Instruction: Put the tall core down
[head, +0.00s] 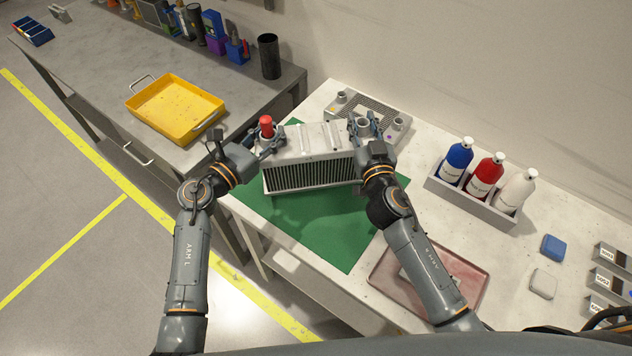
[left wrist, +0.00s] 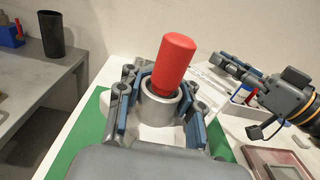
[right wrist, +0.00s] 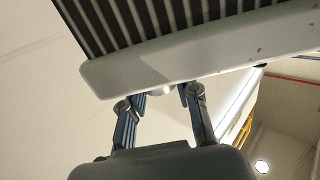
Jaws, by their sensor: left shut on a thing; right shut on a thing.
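The tall core (head: 310,176) is a pale grey block with dark fins, held between my two grippers over the green mat (head: 345,235) in the head view. Its finned face is toward me. My left gripper (head: 267,142) is shut on the core's left neck (left wrist: 158,108), which has a red plug (left wrist: 173,65) in it. My right gripper (head: 363,130) is shut on the open right neck. The right wrist view shows the core's fins and edge (right wrist: 190,55) close above that gripper. A shadow lies on the mat; I cannot tell the exact gap beneath the core.
Another, flatter grey core (head: 385,112) lies behind on the white table. A bottle rack (head: 470,196) stands to the right, and a reddish tray (head: 465,280) lies partly under my right arm. A yellow tray (head: 175,108) sits on the grey bench at left. The front mat is clear.

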